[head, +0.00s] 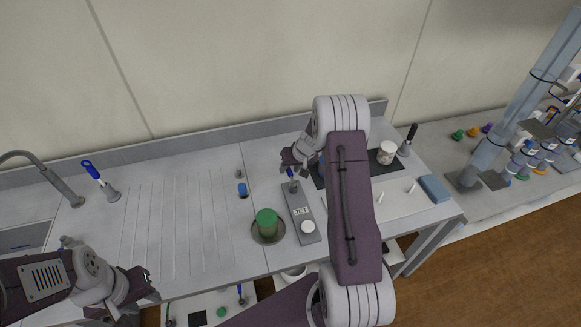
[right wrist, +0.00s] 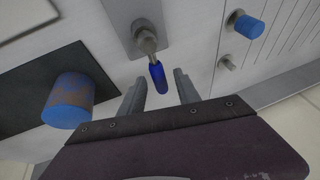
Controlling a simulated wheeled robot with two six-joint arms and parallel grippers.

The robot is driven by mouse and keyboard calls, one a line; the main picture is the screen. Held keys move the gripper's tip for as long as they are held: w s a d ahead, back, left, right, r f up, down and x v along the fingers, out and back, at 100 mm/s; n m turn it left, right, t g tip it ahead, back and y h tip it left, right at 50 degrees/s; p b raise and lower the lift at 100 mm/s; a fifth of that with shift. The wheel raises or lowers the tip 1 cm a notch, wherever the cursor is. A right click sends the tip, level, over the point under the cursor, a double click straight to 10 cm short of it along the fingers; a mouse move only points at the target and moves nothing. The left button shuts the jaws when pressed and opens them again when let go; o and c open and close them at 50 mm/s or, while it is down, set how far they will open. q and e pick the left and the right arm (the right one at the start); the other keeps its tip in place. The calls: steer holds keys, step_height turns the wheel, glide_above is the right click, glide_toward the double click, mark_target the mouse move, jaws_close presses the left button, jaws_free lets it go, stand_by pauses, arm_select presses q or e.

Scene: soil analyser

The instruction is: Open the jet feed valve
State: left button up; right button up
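The jet unit (head: 301,214) is a grey plate marked JET with a round white knob (head: 307,227) at its near end. The feed valve (head: 292,186) stands at its far end. In the right wrist view the valve is a metal fitting (right wrist: 146,42) with a blue handle (right wrist: 159,80) pointing towards me. My right gripper (head: 287,161) is above and just behind the valve. In the right wrist view its two fingers (right wrist: 160,84) are apart, with the blue handle in line with the gap; contact cannot be seen. My left gripper (head: 150,285) is at the lower left, away from the valve.
A jar (head: 386,153) stands on a dark mat on the right. A tap (head: 55,176) is at far left. The ribbed bench (head: 180,225) is clear.

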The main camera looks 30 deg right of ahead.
jaws_close()
stand_by(1.4)
